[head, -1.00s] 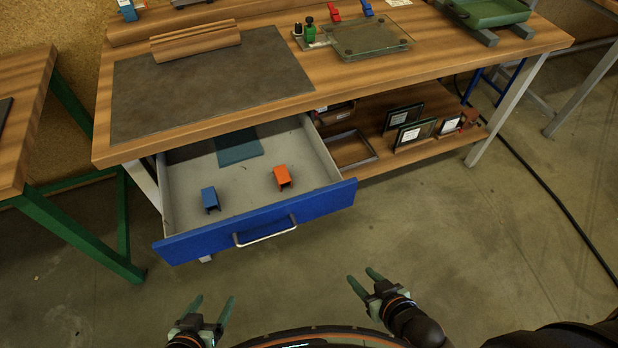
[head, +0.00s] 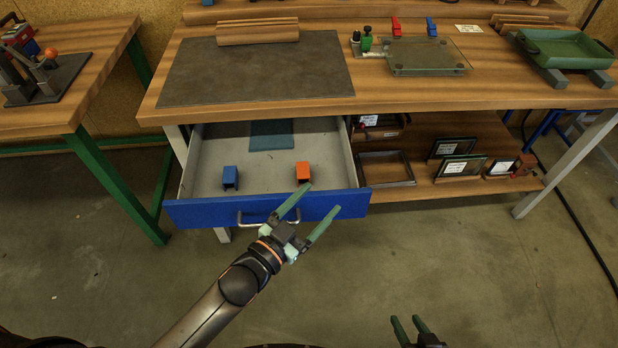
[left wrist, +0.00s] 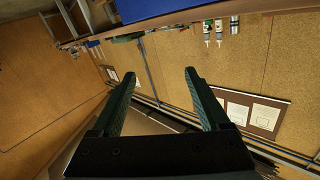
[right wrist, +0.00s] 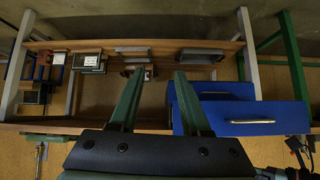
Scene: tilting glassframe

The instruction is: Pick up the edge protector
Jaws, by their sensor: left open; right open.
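Two small U-shaped pieces lie in the open drawer in the head view, an orange one (head: 303,172) at right and a blue one (head: 230,178) at left. They look like edge protectors; which one is meant I cannot tell. The blue-fronted drawer (head: 205,213) has a metal handle (head: 262,219). My left gripper (head: 323,197) is open and empty, appearing in front of the drawer front, just below the orange piece in the picture. My right gripper (head: 406,318) is open and empty, low at the bottom edge. Neither wrist view shows the pieces.
The workbench has a grey mat (head: 260,75), a glass plate fixture (head: 428,56) and a green tray (head: 563,50). Framed glass pieces (head: 460,167) stand on the lower shelf. A dark teal sheet (head: 270,135) lies at the drawer's back. Floor in front of the drawer is clear.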

